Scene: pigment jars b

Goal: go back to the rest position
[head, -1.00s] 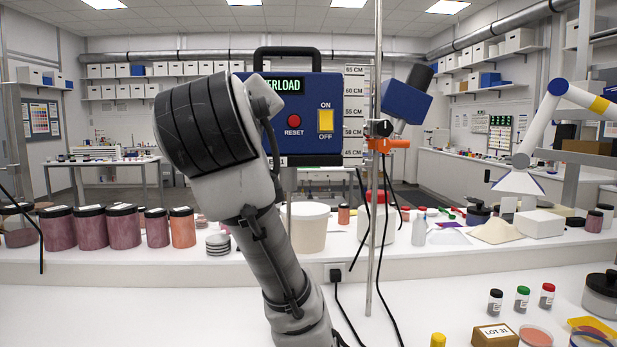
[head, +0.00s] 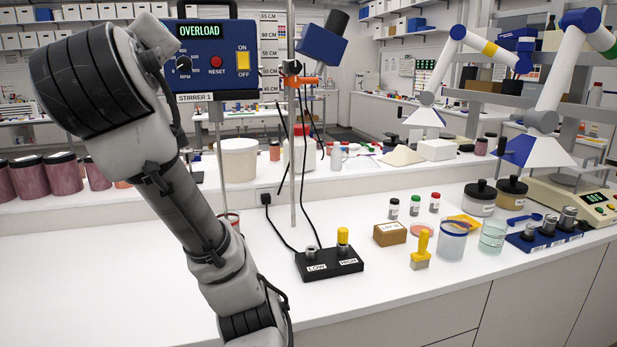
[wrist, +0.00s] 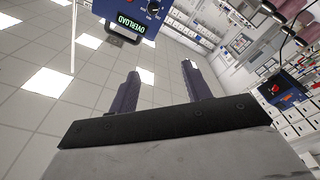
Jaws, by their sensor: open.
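My arm rises at the left of the head view, in front of the bench. My gripper shows in the wrist view (wrist: 160,85), with its two dark fingers apart and nothing between them. It points up toward the ceiling tiles and lights. The fingertips are not visible in the head view. The blue stirrer box (head: 218,62) reads OVERLOAD and is partly hidden behind my arm; it also shows at the top of the wrist view (wrist: 130,14).
A vertical rod (head: 293,150) stands behind a black LOW/HIGH base (head: 328,266). The front left bench top (head: 80,270) is clear.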

